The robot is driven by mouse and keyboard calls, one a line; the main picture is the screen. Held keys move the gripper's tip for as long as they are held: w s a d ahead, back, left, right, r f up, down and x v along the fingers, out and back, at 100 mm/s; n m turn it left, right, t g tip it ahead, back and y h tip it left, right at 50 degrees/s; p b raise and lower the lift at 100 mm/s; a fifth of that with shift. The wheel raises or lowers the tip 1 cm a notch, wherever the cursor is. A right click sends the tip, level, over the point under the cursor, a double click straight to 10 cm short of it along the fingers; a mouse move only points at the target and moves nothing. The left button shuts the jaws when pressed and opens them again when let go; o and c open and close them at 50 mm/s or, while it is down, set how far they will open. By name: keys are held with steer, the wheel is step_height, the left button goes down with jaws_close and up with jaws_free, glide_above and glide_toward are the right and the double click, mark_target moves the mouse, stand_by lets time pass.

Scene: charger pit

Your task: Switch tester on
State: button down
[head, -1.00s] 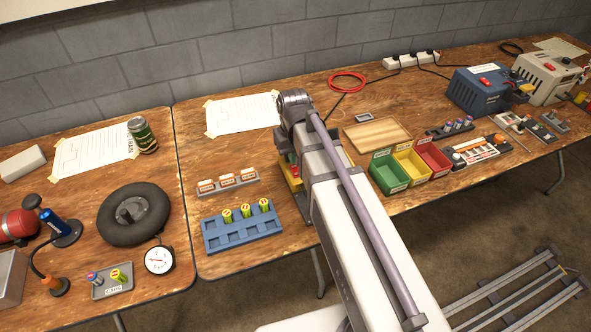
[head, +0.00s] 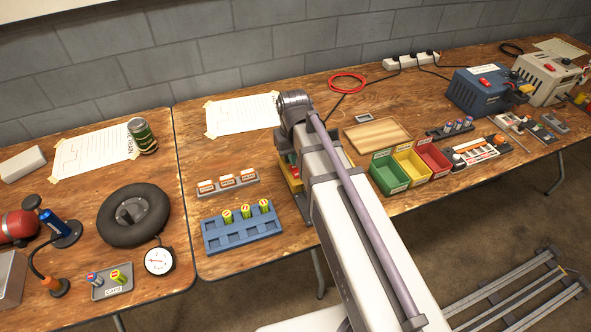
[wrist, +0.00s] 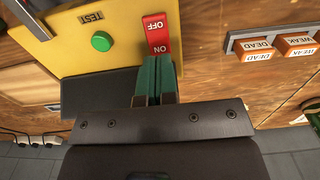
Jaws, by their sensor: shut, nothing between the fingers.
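The tester is a yellow box, mostly hidden behind my arm in the head view (head: 293,181). In the wrist view its yellow face (wrist: 85,62) carries a TEST label, a round green button (wrist: 102,41) and a red rocker switch (wrist: 156,33) marked OFF and ON. My gripper (wrist: 156,58) is shut and empty, its green fingertips right at the ON end of the switch. I cannot tell whether they touch it or which way the rocker is tipped. The gripper is hidden in the head view.
A rack with DEAD and WEAK tags (wrist: 272,41) stands beside the tester. A blue battery tray (head: 240,238) with several cells lies left of my arm in the head view. Green (head: 390,178), yellow and red bins stand close on the right.

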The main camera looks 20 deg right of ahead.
steer(key=shift+f+b, duration=1.3)
stand_by(0.9)
steer(key=shift+r, duration=0.1)
step_height(320, 180, up, 7)
steer(key=p, duration=0.7)
